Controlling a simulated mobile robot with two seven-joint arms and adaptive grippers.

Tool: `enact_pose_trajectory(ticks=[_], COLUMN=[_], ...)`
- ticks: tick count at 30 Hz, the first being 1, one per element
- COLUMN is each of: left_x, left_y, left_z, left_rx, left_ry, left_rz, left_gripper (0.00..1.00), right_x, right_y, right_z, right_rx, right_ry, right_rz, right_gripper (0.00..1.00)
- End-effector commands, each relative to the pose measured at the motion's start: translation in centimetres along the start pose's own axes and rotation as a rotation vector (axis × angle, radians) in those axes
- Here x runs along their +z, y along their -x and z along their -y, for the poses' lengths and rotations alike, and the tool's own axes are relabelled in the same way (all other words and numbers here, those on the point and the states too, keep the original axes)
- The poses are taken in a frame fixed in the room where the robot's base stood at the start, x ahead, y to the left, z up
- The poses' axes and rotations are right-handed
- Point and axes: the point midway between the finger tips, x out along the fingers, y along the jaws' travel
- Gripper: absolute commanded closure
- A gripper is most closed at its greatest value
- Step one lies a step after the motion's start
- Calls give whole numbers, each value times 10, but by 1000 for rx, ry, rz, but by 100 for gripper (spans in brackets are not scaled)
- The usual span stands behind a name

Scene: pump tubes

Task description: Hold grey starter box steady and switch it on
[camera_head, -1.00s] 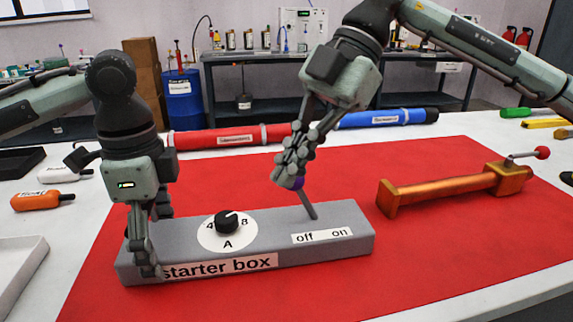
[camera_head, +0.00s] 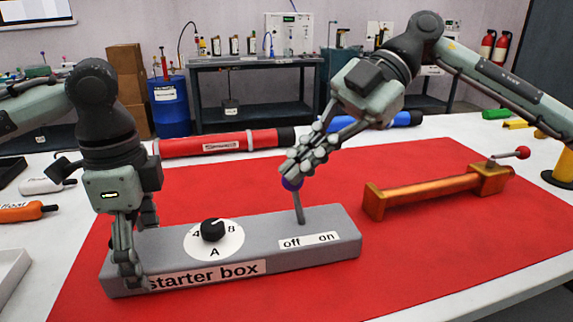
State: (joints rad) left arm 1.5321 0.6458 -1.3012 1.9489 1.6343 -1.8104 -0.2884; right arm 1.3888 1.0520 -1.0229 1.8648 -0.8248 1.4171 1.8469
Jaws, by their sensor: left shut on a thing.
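The grey starter box (camera_head: 330,255) lies on the red mat with its label facing me. Its black dial (camera_head: 213,230) is on the left half of the top. Its lever (camera_head: 299,208), with a purple knob (camera_head: 291,184), stands nearly upright, leaning slightly left, above the off and on labels (camera_head: 309,240). My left gripper (camera_head: 134,250) is shut on the box's left end, with fingers at its front and back. My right gripper (camera_head: 289,168) has its fingers close together at the knob and covers part of it. Contact there is hard to make out.
A copper-coloured pump (camera_head: 425,193) with a red-knobbed handle lies to the right on the red mat (camera_head: 420,250). A red tube (camera_head: 220,143) lies behind, with a blue tube (camera_head: 400,119) farther right. Bottles (camera_head: 28,212) and a white tray (camera_head: 10,270) are at the left. The mat's front right is clear.

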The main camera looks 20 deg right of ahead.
Motion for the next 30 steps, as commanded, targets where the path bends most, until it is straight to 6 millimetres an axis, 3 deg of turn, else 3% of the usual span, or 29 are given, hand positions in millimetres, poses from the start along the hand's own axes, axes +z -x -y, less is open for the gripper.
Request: enact_pose_trajectory(ticks=[12,18,26,30], left_x=[0,0,0,0], left_y=[1,1,1,1], left_z=[0,0,0,0], left_rx=[-1,-1,-2,-2], left_ry=[-3,-3,-4,-4], left_rz=[0,0,0,0], left_gripper=[69,69,69,69], right_x=[26,34,32,19], right_y=[26,33,32,32], right_z=[21,26,26,27], right_rx=[182,221,218,217], right_ry=[53,70,73,76], right_rz=[-293,-351,-348,-349], right_gripper=[100,100,100,100])
